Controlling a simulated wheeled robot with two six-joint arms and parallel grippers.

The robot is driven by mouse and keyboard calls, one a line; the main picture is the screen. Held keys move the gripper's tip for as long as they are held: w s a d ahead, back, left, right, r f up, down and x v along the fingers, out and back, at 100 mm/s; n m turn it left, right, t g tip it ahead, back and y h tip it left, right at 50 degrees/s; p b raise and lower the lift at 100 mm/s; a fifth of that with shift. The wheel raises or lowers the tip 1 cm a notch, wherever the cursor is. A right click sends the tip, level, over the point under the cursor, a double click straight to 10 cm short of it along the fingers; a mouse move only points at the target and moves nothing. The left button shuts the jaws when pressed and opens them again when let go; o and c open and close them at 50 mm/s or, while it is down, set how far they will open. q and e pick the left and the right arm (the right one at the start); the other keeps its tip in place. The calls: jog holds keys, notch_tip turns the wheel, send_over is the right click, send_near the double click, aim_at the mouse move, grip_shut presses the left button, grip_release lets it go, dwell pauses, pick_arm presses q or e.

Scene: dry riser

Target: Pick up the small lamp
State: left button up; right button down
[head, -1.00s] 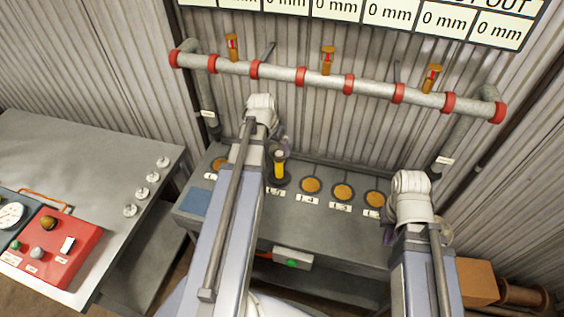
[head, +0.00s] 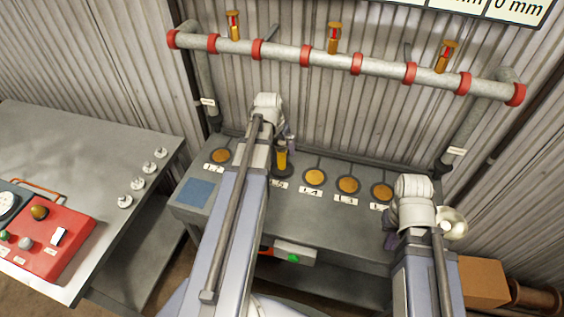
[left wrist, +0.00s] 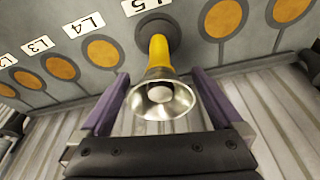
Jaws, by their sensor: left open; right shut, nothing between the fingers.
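The small lamp (head: 282,158) has a yellow body and stands upright on a dark round seat on the grey bench. In the left wrist view the lamp (left wrist: 160,55) shows its silver reflector and pale bulb towards me, by the L5 label. My left gripper (left wrist: 160,78) is open, its purple fingers on either side of the lamp in the picture; I see no contact. In the head view the left gripper (head: 288,143) is mostly hidden behind its own wrist. My right gripper (head: 389,241) is shut and empty at the bench's right front, mostly hidden by its arm.
Several orange discs (head: 314,177) with labels line the bench (head: 240,215). A grey pipe (head: 290,56) with red collars runs above along the corrugated wall. A shiny pale round thing (head: 454,223) shows beside my right wrist. A table with a red panel (head: 52,240) is left.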

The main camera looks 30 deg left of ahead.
aim_at(282, 153)
pick_arm(q)
jog(key=b+x, duration=0.4)
jog(key=x, duration=0.1)
jog(key=shift+d+f+b, duration=0.1)
jog(key=shift+d+b, duration=0.05)
jog(key=shift+b, duration=0.25)
jog(key=shift+c, duration=0.2)
grip_shut()
